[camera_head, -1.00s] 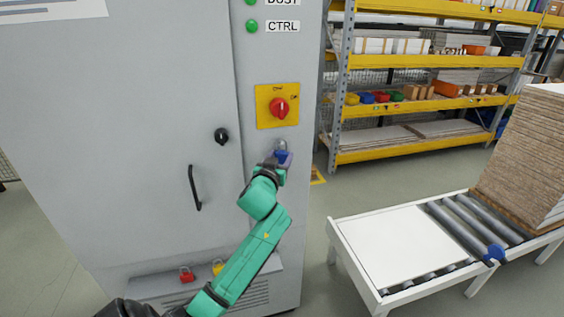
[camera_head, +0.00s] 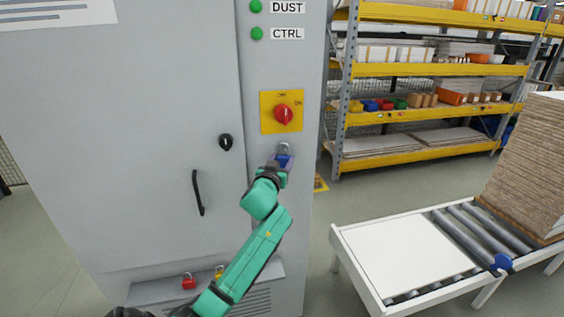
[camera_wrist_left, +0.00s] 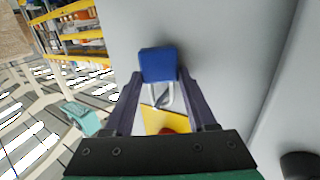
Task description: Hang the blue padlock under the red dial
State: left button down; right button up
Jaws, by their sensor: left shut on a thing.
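The red dial (camera_head: 284,114) sits on a yellow plate (camera_head: 268,125) on the grey cabinet's right-hand panel. My left gripper (camera_head: 286,158) is just below the plate, shut on the blue padlock (camera_head: 284,162). In the head view the padlock's grey shackle points up and stands below the plate, apart from it. In the left wrist view the padlock's blue body (camera_wrist_left: 158,65) is between the two fingers (camera_wrist_left: 156,85), with the shackle (camera_wrist_left: 163,95) extending toward the yellow plate (camera_wrist_left: 160,121). The dial is mostly hidden there. My right gripper is not in view.
A red padlock (camera_head: 188,281) and a yellow padlock (camera_head: 219,272) are on the ledge low on the cabinet (camera_head: 130,160). A black knob (camera_head: 225,142) and a black handle (camera_head: 198,193) stick out of the door. A roller table (camera_head: 400,250) stands at the right.

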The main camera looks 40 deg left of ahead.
pick_arm(q)
jog(key=shift+c, duration=1.7)
grip_release()
jog(key=shift+o, duration=1.1)
jog(key=shift+w+d+r, duration=0.1)
jog(key=shift+d, duration=0.05)
jog(key=shift+s, duration=0.25)
jog(key=b+v, duration=0.4)
jog(key=v, duration=1)
